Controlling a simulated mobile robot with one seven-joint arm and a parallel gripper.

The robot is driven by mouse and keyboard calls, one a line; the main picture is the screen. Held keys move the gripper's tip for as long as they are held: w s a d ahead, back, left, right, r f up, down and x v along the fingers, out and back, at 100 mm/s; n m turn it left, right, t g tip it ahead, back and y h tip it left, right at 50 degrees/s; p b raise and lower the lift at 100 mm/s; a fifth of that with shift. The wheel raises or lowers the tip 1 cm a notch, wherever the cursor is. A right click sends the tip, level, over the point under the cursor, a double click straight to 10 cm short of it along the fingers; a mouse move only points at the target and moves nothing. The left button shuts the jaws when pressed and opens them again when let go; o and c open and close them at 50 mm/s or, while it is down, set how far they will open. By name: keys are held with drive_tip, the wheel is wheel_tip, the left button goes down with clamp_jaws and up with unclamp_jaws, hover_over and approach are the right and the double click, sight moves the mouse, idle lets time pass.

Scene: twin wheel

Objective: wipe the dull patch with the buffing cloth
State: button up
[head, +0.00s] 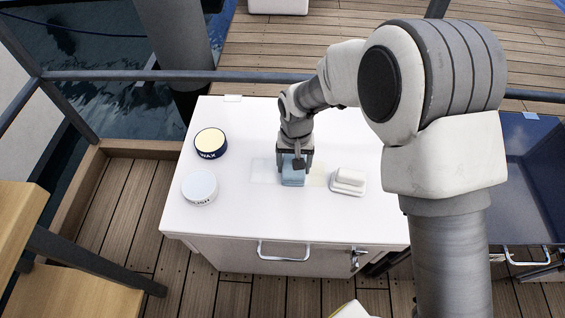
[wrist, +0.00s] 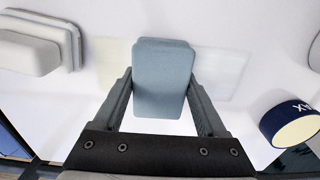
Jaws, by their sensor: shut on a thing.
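My gripper (head: 294,165) points down over the middle of the white cabinet top. It is shut on a blue-grey padded block, which I take as the buffing cloth (head: 293,180). In the wrist view the cloth (wrist: 162,80) sits between the two fingers (wrist: 160,105). A faint greyish patch (head: 263,170) shows to the left of the cloth, and a pale yellowish one (head: 317,178) to its right. I cannot tell which is the dull patch; the cloth hides the surface between them. Whether the cloth touches the top is unclear.
A dark-blue wax tin (head: 210,143) and a white tin with a pale blue top (head: 199,188) stand at the left. A white block on a base (head: 348,181) stands close right of the cloth. The cabinet top's front (head: 270,225) is clear. A rail (head: 260,77) runs behind.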

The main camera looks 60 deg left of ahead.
sight(315, 174)
drive_tip(key=shift+d, duration=0.1)
drive_tip(key=shift+w+d, duration=0.9)
drive_tip(key=shift+w, duration=0.2)
drive_tip(key=shift+w+d, duration=0.85)
drive_tip(key=shift+w, duration=0.25)
drive_tip(key=shift+r+p, duration=0.7)
drive_tip(key=shift+r, duration=0.05)
drive_tip(key=shift+a, duration=0.1)
drive_tip(key=shift+r+p, duration=0.95)
drive_tip(key=shift+r, duration=0.55)
drive_tip(key=shift+r, duration=0.15)
drive_tip(key=shift+r+p, duration=1.3)
drive_tip(key=shift+r, duration=0.55)
